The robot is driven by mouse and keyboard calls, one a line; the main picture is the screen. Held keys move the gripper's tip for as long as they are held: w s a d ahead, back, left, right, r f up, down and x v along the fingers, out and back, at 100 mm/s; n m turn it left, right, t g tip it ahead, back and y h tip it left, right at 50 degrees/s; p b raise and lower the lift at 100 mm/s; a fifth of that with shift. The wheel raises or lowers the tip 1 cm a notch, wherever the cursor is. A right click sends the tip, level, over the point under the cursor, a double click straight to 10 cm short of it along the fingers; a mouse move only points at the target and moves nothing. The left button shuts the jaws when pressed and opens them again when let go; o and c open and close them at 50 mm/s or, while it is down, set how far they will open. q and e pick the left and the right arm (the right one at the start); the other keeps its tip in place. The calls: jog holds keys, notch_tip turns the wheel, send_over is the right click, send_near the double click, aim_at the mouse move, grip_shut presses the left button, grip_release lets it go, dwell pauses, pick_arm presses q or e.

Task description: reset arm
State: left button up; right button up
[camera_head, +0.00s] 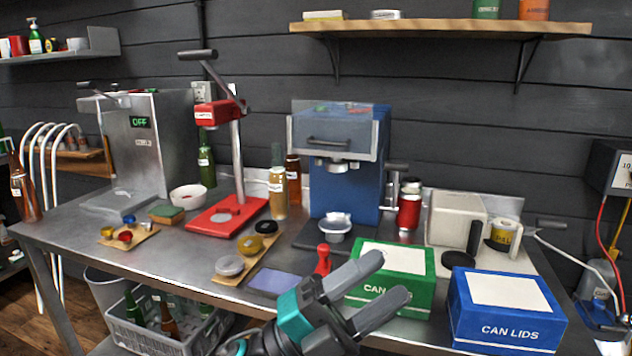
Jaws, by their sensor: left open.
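My left gripper (383,282) reaches in from the bottom middle, with grey fingers and a teal band at its wrist. It is open, its two fingers spread, with nothing seen held between them. The fingers overlap the green can lids box (405,257) in the picture and hide part of its front; I cannot tell whether they touch it. My right gripper is not in view.
A blue can lids box (505,308) stands right of the gripper. A red-handled tool (323,260) and a purple pad (275,281) lie to its left. Behind stand a blue machine (345,190) and a red lever press (228,213). A grey crate (140,335) sits below the steel table (75,235).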

pick_arm(q)
jog(key=w+a+f+n+t+y, duration=0.2)
jog(key=a+f+n+t+y, duration=0.6)
jog(key=n, duration=0.3)
jog(key=w+a+f+n+t+y, duration=0.1)
jog(key=a+f+n+t+y, duration=0.45)
jog(key=f+n+y, duration=0.4)
jog(key=s+a+f+n+g+y, duration=0.2)
jog(key=s+a+f+n+g, duration=0.1)
jog(key=s+f, duration=0.4)
jog(key=s+a+f+n+g+y, duration=0.3)
jog(key=s+a+f+n, duration=0.3)
jog(key=f, duration=0.6)
jog(key=shift+s+a+g+p, duration=0.35)
jog(key=shift+a+g, duration=0.4)
jog(key=shift+a, duration=0.25)
